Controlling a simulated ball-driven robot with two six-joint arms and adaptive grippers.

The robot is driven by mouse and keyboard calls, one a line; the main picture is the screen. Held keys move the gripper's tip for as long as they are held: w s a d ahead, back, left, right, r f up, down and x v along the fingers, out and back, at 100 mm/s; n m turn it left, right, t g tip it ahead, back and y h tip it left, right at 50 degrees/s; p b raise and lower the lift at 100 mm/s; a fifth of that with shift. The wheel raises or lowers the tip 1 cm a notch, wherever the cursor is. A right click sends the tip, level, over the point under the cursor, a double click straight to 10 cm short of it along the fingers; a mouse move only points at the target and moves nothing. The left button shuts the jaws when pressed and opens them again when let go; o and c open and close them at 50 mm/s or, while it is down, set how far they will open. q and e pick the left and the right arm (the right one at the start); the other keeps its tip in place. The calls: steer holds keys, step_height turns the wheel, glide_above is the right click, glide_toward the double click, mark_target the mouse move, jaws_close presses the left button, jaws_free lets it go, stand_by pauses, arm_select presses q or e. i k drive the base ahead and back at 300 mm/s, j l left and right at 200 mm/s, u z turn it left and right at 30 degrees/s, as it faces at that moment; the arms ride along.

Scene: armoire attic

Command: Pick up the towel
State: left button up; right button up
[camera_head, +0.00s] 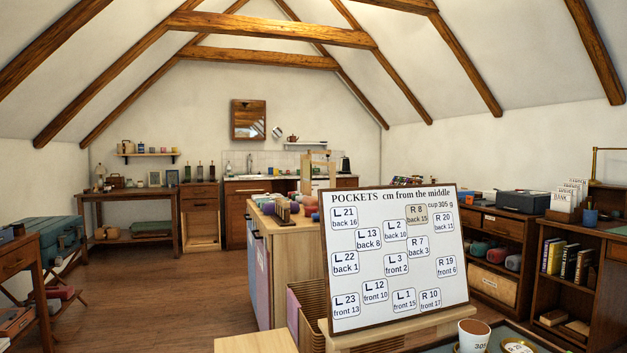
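I cannot pick out a towel for certain. Several rolled, cloth-like bundles in red, teal and grey lie in the right-hand shelf unit (495,254). More small coloured bundles (309,210) lie on top of the wooden cabinet (289,228) in the middle. A pale blue-violet panel (262,278) shows on that cabinet's left side; I cannot tell whether it is cloth. Neither of my grippers is in view.
A white board (396,260) headed "POCKETS" stands close in front, hiding part of the cabinet. A cup (473,337) stands at the lower right. A side table (130,194) and sink counter (246,184) line the back.

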mark_target(293, 304)
steer(key=u, duration=0.4)
steer(key=i+j+u, duration=0.2)
steer(key=j, duration=0.25)
steer(key=j+u, duration=0.15)
steer(key=j, duration=0.3)
steer(key=i+j+u, duration=0.1)
steer(key=i+j, duration=0.75)
steer(key=i, duration=0.15)
steer(key=i+z, duration=0.25)
steer(key=i, duration=0.45)
steer(key=i+j+z, duration=0.25)
steer(key=i, duration=0.4)
steer(key=i+z, duration=0.25)
steer(key=z, duration=0.2)
steer(key=i+z, duration=0.3)
steer(key=z, duration=0.15)
steer(key=i+j+z, duration=0.15)
steer(key=z, duration=0.3)
steer(key=i, duration=0.1)
